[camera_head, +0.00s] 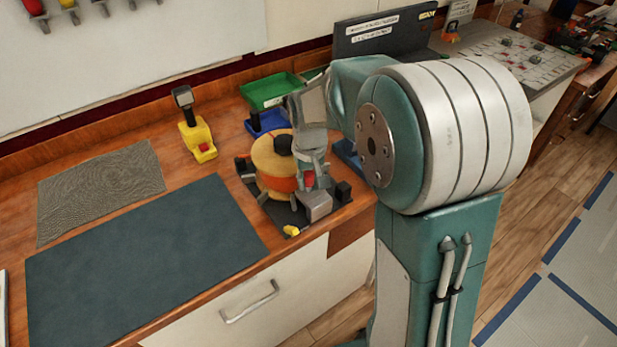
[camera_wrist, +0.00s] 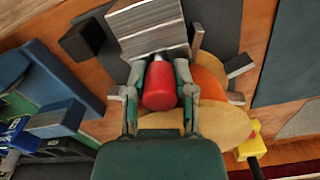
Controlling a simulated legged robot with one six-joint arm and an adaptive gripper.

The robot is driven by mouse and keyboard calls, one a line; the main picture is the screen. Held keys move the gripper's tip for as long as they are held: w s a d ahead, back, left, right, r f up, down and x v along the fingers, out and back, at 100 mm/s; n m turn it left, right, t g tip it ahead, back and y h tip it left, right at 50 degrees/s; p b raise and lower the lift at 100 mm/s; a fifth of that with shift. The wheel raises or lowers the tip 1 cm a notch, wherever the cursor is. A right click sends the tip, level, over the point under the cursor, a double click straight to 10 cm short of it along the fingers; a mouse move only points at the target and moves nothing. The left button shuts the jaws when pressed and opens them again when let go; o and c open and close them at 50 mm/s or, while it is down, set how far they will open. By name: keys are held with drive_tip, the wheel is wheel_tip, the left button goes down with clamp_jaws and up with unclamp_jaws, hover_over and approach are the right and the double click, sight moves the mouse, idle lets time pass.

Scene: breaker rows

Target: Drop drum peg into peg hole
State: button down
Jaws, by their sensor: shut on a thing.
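The red drum peg (camera_wrist: 162,88) is between the two fingers of my gripper (camera_wrist: 161,72) in the wrist view. My gripper is shut on it. In the head view the peg (camera_head: 309,180) shows as a small red spot below my gripper (camera_head: 310,170). The tan and orange drum (camera_head: 270,156) stands just left of my gripper, and part of it (camera_wrist: 211,82) shows beside the peg in the wrist view. A grey block (camera_head: 315,206) sits in front of the drum, and its striped side (camera_wrist: 150,30) lies just beyond the fingertips. I cannot make out the peg hole.
A dark base plate (camera_head: 276,213) lies under the drum. A small black block (camera_head: 343,191) stands right of the grey block. Green (camera_head: 268,92) and blue (camera_head: 266,124) bins are behind. A yellow-based tool (camera_head: 197,140) stands left. The dark mat (camera_head: 140,265) is bare.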

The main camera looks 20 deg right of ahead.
drive_tip(key=shift+f, duration=0.45)
drive_tip(key=shift+c, duration=1.8)
unclamp_jaws()
wheel_tip(320, 180, up, 12)
drive_tip(key=shift+f, duration=0.1)
drive_tip(key=s+r+t, duration=0.2)
drive_tip(key=s+t, duration=0.3)
drive_tip(key=s, duration=1.6)
drive_tip(key=shift+r+m+t, duration=0.2)
drive_tip(key=shift+m+t, duration=0.1)
